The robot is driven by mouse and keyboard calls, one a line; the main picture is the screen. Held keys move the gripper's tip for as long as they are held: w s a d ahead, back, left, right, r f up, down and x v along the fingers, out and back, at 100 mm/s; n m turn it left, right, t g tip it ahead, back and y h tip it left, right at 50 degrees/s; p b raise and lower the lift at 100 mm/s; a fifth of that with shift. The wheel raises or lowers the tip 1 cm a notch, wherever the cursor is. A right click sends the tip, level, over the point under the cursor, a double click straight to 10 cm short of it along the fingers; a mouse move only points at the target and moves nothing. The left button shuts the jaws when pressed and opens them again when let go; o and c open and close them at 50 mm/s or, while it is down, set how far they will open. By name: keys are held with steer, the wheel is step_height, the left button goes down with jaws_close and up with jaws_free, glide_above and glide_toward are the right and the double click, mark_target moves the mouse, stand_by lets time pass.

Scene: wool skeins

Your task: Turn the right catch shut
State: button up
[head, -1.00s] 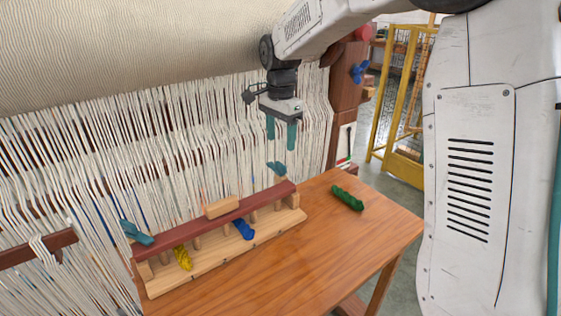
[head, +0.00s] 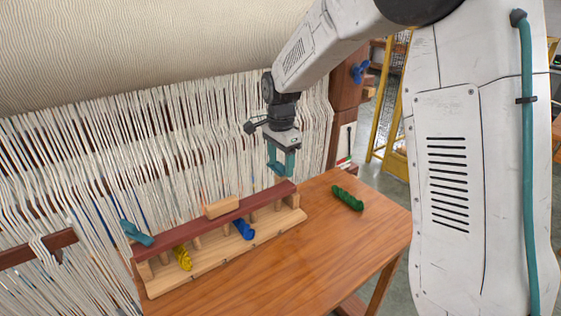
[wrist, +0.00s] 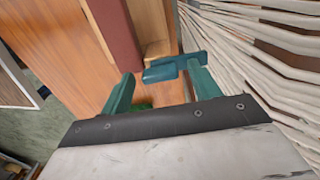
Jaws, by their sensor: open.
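The right catch is a teal piece at the right end of the dark red bar (head: 170,234). In the wrist view the right catch (wrist: 160,73) lies across the gap between my fingertips, beside the bar's end. My gripper (head: 280,167) is open, pointing down over that end, with one finger on either side of the catch. I cannot tell whether the fingers touch it. In the head view my fingers mostly hide the catch. The left catch (head: 137,233), also teal, sits at the bar's other end.
The bar lies over a wooden rack (head: 200,275) with a yellow skein (head: 183,258) and a blue skein (head: 244,230). A green skein (head: 347,199) lies on the table (head: 330,240) to the right. Loom threads (head: 210,150) hang close behind.

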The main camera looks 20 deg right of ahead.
steer(key=c, duration=1)
